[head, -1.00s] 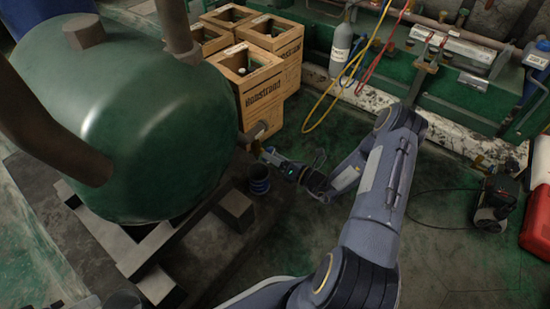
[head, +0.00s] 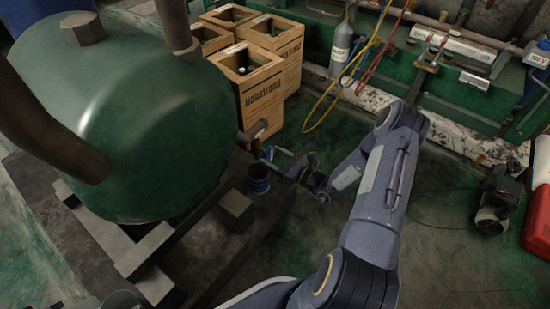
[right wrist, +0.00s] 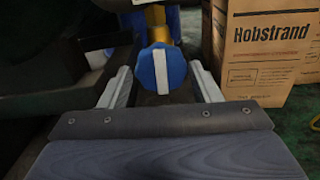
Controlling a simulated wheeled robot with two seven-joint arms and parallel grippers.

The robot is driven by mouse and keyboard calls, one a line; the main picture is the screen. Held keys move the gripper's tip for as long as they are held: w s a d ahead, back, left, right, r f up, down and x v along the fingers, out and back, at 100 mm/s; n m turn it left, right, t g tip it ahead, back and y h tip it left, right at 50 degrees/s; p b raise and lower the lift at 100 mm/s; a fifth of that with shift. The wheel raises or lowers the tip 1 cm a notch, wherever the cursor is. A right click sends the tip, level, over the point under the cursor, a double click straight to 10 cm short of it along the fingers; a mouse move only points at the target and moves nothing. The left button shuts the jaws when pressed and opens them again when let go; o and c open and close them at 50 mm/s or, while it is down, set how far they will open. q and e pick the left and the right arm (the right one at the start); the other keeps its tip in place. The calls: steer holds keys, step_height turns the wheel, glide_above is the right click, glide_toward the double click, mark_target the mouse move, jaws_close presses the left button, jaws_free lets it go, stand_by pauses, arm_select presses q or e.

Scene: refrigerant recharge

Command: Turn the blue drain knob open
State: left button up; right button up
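The blue drain knob (right wrist: 161,70) has a white stripe that stands nearly upright in the right wrist view. It sits in front of a brass fitting (right wrist: 157,28), low beside the green tank (head: 135,120). My right gripper (right wrist: 160,77) is open, with one finger on each side of the knob and a small gap showing on both sides. In the head view my right gripper (head: 276,158) reaches in beside the tank's lower right, and the knob is small and hard to make out there. My left gripper is not in view.
A dark cup with blue bands (head: 259,179) stands just left of my right gripper. Wooden crates (head: 262,95) with bottles stand behind it. A grey cylinder (head: 340,48) and yellow and red hoses are at the back. A dark pump (head: 494,205) sits on open floor at right.

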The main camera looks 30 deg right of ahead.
steer(key=shift+o, duration=1)
steer(key=shift+s+d, duration=0.15)
steer(key=p+v, duration=0.1)
steer(key=v, duration=0.5)
steer(key=shift+s, duration=0.3)
steer(key=shift+r, duration=0.15)
